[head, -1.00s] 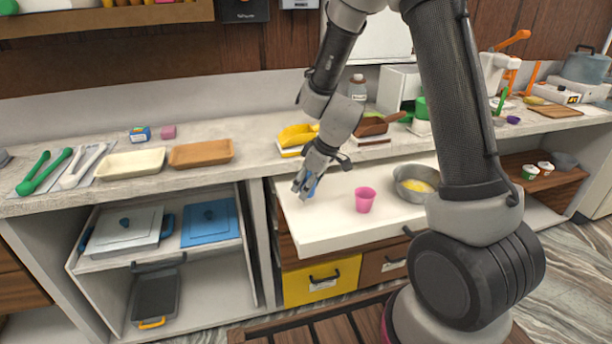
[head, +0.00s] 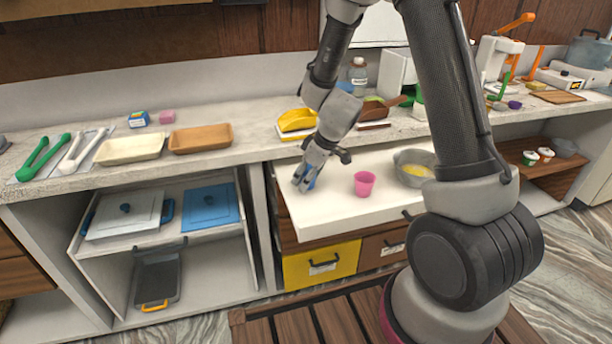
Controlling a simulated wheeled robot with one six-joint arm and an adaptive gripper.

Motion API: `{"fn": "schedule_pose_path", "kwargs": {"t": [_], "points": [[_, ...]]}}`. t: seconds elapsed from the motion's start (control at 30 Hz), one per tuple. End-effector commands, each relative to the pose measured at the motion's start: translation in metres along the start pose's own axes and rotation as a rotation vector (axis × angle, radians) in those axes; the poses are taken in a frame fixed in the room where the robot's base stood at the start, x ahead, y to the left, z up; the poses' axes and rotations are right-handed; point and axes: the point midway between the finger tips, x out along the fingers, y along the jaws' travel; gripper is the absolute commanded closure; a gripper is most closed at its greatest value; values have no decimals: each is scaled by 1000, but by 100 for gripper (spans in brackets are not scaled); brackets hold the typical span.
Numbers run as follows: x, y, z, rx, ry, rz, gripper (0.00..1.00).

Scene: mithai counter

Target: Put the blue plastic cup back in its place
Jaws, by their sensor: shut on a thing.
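My gripper (head: 304,183) is shut on the blue plastic cup (head: 311,182). Only a small blue patch of the cup shows between the fingers; the rest is hidden. Both are over the left part of the white pull-out board (head: 325,218). I cannot tell whether the cup touches the board. A pink cup (head: 364,185) stands upright on the board to the right of my gripper, apart from it.
A grey bowl with yellow contents (head: 412,170) stands right of the pink cup. The board's front is clear. A yellow drawer (head: 322,265) lies below.

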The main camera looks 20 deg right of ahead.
Motion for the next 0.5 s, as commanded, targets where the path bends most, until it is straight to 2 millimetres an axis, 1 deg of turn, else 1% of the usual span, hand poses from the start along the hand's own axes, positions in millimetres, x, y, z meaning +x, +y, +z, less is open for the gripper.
{"fn": "schedule_pose_path", "kwargs": {"t": [0.37,0.4,0.47,0.5], "points": [[7,0,3,0,0,0,77],[7,0,3,0,0,0,46],[7,0,3,0,0,0,35],[7,0,3,0,0,0,28]]}}
